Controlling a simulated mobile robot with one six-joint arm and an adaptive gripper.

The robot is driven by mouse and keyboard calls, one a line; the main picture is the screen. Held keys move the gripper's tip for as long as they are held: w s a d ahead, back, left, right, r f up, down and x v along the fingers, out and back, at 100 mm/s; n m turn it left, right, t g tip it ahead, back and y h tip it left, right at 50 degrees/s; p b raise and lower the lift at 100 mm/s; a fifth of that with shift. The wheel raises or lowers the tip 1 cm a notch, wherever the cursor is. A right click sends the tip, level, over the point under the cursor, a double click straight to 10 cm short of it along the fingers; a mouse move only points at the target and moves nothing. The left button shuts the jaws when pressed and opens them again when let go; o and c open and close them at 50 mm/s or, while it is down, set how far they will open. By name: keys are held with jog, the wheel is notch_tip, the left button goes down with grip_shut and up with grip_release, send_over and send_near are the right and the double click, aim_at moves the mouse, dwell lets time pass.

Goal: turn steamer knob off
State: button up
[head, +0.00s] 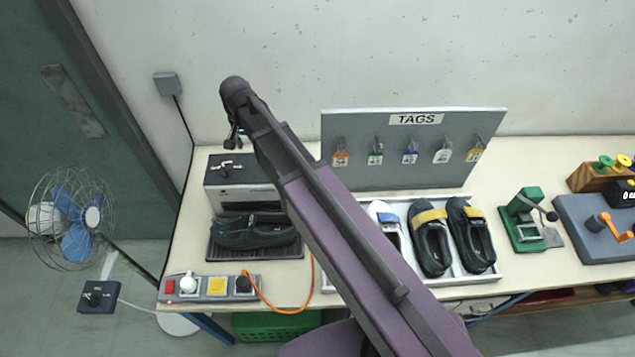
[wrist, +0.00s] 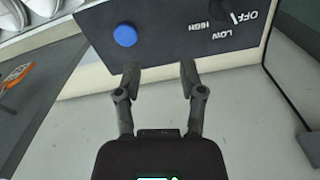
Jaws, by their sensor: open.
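The steamer (head: 240,199) is a grey box with a dark top at the left end of the bench. Its top panel (wrist: 165,45) fills the upper wrist view, with a blue button (wrist: 125,35) and the labels HIGH, LOW and OFF. The dark knob (wrist: 229,8) is by these labels, cut by the top edge of the wrist view; I cannot tell its setting. My gripper (wrist: 160,74) is open and empty, its fingertips at the panel's edge below the button, apart from the knob. In the head view my gripper (head: 234,141) is above and behind the steamer.
A dark shoe (head: 253,232) sits before the steamer. A switch strip (head: 213,288) with an orange cable lies at the front edge. The TAGS board (head: 350,130) and a shoe tray (head: 484,283) stand to the right, partly behind my arm. A fan (head: 72,215) is at left.

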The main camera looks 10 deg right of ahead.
aim_at(224, 167)
jog(key=s+d+f+b, duration=0.4)
jog(key=d+f+b, duration=0.1)
jog(key=d, duration=0.4)
jog(key=s+d+f+n+b, duration=0.1)
jog(key=s+d+f+b, duration=0.3)
jog(key=d, duration=0.5)
jog(key=shift+s+d+f+b, duration=0.35)
jog(key=shift+s+d+f, duration=0.1)
jog(key=shift+f, duration=0.15)
jog(key=shift+a, duration=0.1)
jog(key=w+a+r+n+p, duration=0.1)
jog(key=a+r+p, duration=0.1)
jog(key=a, duration=0.1)
jog(key=w+a+r+n+t+p, duration=0.1)
jog(key=a+r+p, duration=0.1)
jog(key=a, duration=0.2)
jog(key=w+a+r+n+t+p, duration=0.1)
jog(key=w+a+r+p, duration=0.1)
jog(key=a, duration=0.2)
jog(key=shift+r, duration=0.25)
jog(key=a+r+n+t+p, duration=0.1)
jog(key=a+r+n+p, duration=0.1)
jog(key=a, duration=0.5)
jog(key=w+a+r+n+t+y+p, duration=0.1)
jog(key=a+r+n+p, duration=0.1)
jog(key=a, duration=0.6)
notch_tip(224, 167, up, 3)
jog(key=shift+f+y+p, duration=0.15)
jog(key=shift+y+p, duration=0.15)
jog(key=shift+p, duration=0.6)
